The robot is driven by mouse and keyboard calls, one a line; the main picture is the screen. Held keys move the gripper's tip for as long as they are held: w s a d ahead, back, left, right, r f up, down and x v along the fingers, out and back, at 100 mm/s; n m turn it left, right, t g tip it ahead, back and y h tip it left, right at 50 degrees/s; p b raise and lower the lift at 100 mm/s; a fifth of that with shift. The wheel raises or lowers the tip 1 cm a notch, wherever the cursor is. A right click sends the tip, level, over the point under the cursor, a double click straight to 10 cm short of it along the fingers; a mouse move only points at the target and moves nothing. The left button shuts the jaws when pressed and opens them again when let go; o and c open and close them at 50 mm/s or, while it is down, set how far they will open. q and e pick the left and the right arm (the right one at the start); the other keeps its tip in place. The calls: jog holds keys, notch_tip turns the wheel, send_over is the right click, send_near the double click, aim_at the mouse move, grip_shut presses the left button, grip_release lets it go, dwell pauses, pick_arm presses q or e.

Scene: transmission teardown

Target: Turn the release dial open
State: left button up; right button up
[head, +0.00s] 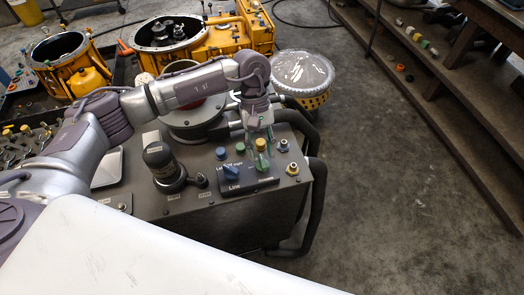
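A dark control panel (262,186) sits on the front top of a grey machine cabinet. It carries a blue dial (231,173) on its left, with "Line" lettered below, and a green dial (262,161) on its right. The lettering below the green dial is too small to read, so I cannot confirm which is the release dial. My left gripper (258,146) points down over the green dial, its two thin fingers apart. I cannot tell whether they touch the dial. My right gripper is not in view.
A yellow button (260,144) and smaller knobs stand behind the dials. A black cylindrical fitting (159,160) rises left of the panel. Black hoses (318,195) loop along the cabinet's right side. A film-covered yellow basket (302,73) stands behind. Open floor lies to the right.

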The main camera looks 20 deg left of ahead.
aim_at(262, 163)
pick_arm(q)
jog(key=shift+x, duration=1.25)
grip_shut()
